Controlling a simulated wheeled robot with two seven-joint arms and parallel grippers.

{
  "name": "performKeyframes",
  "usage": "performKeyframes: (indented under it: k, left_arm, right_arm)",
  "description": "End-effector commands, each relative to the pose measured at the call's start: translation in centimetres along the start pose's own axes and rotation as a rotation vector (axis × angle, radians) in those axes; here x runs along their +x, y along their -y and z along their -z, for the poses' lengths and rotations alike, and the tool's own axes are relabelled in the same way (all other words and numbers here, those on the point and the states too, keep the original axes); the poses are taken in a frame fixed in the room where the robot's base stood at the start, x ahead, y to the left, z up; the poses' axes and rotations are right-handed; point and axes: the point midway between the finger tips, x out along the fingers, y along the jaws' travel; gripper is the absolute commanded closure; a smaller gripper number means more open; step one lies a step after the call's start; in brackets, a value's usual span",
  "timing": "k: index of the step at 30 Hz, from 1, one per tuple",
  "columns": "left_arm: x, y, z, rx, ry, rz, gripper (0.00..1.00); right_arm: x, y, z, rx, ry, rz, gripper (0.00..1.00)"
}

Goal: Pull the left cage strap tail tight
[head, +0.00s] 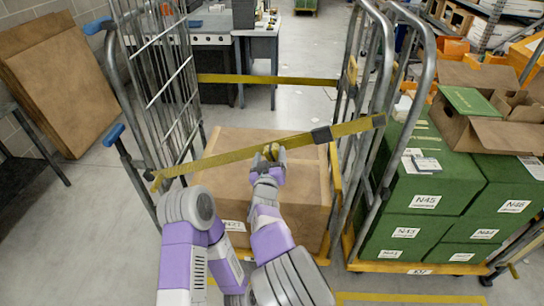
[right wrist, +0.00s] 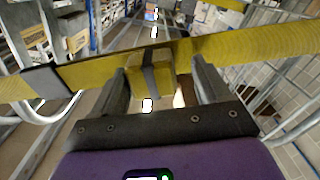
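The left cage (head: 170,75) has a yellow strap (head: 225,158) slanting across its open front, with a dark buckle (head: 321,135) toward its right end. The strap also crosses the right wrist view (right wrist: 245,50), with the buckle (right wrist: 46,82) at left there. A short yellow strap tail with a dark band (right wrist: 150,75) hangs at the strap. My right gripper (head: 271,152) is at the strap's middle, left of the buckle. In the right wrist view its fingers (right wrist: 163,85) stand apart around the tail, with a gap at the right finger. My left gripper is out of view.
A large brown carton (head: 300,190) sits in the left cage behind my right arm. A second yellow strap (head: 265,79) spans the cage's back. A right cage (head: 375,180) with green boxes (head: 427,190) stands close by.

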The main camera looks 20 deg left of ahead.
Motion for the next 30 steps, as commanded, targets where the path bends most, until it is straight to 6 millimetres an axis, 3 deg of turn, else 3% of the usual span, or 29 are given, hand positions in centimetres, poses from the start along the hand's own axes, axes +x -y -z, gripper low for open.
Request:
performKeyframes:
  k: [14,30]
  left_arm:
    - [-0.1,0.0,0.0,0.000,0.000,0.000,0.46]
    - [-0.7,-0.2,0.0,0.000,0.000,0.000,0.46]
  right_arm:
    - [-0.5,-0.3,0.0,0.000,0.001,-0.005,0.21]
    - [-7.1,-0.1,0.1,0.000,0.001,-0.002,0.21]
